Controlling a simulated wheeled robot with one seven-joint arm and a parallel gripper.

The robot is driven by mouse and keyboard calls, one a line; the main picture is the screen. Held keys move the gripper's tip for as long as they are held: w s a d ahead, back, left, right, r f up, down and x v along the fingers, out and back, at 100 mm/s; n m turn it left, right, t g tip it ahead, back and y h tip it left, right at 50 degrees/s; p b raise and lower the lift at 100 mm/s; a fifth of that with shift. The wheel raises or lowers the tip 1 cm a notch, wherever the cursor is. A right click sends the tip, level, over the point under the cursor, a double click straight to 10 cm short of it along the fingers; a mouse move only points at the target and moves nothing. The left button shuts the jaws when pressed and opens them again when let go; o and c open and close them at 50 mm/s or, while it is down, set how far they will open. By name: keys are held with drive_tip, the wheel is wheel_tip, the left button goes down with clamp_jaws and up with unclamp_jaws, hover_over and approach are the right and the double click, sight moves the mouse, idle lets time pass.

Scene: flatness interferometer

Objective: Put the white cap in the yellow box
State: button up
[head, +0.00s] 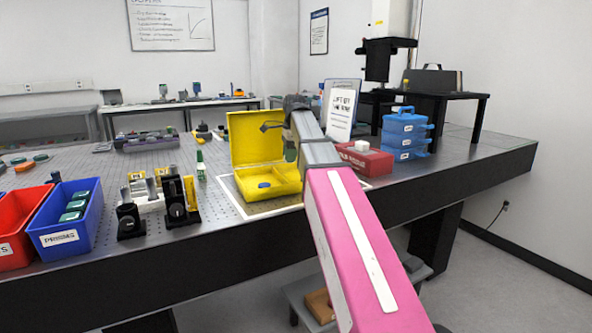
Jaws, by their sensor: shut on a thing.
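The yellow box (247,197) stands open on the table, its lid (256,137) raised at the back. A small blue piece (264,185) lies inside it. My arm reaches forward to the box's right side. My gripper (270,126) is small and dark in front of the raised lid, above the box. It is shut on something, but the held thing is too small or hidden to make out. I cannot identify the white cap for certain. A white block-like piece (355,147) sits on the red box (368,162), right of my arm.
Blue stacked cases (404,135) stand at the right. A white sign (341,110) stands behind my arm. A green bottle (201,168) and black optical mounts (179,200) stand left of the yellow box. Blue (93,229) and red (22,205) bins sit at the left front edge.

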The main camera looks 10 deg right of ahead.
sight(296, 175)
drive_tip(key=d+f, duration=0.1)
drive_tip(key=w+d+f, duration=0.1)
drive_tip(key=d, duration=0.1)
drive_tip(key=shift+w, duration=0.1)
drive_tip(key=shift+f, duration=1.95)
drive_tip(key=o, duration=0.9)
drive_tip(key=shift+f, duration=0.1)
drive_tip(key=r, duration=0.4)
drive_tip(key=d+r, duration=0.1)
drive_tip(key=r, duration=0.7)
drive_tip(key=shift+d+r, duration=0.1)
drive_tip(key=shift+d, duration=0.1)
